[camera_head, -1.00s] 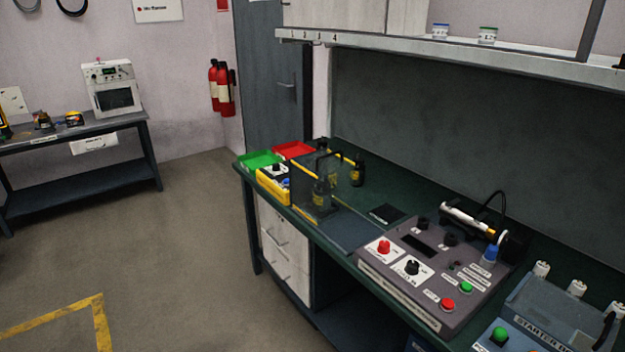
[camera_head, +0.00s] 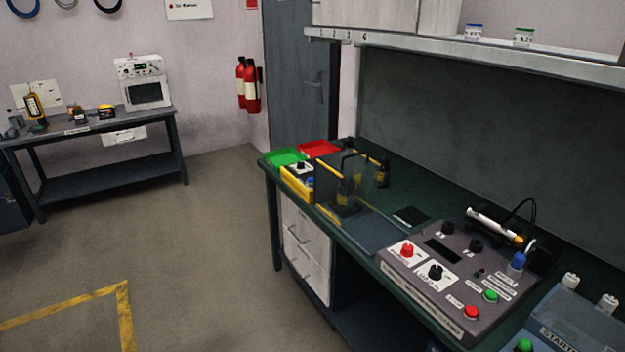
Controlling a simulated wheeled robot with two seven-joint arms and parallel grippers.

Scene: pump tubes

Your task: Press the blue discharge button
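A grey control console (camera_head: 420,291) sits on the green bench. A raised blue knob or cap (camera_head: 517,263) stands at its right rear; I cannot tell whether it is a button. A second small blue part (camera_head: 310,182) shows on the yellow-sided box (camera_head: 297,186) farther along the bench, partly hidden by a dark panel. The labels are too small to read, so I cannot tell which blue part is the discharge button. Neither of my grippers is in view.
The console also carries a green button (camera_head: 490,296), a red button (camera_head: 471,312) and a red knob (camera_head: 407,250). A blue-grey unit (camera_head: 570,325) stands at lower right. A shelf (camera_head: 480,57) overhangs the green bench (camera_head: 400,193). The floor (camera_head: 210,260) at left is clear.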

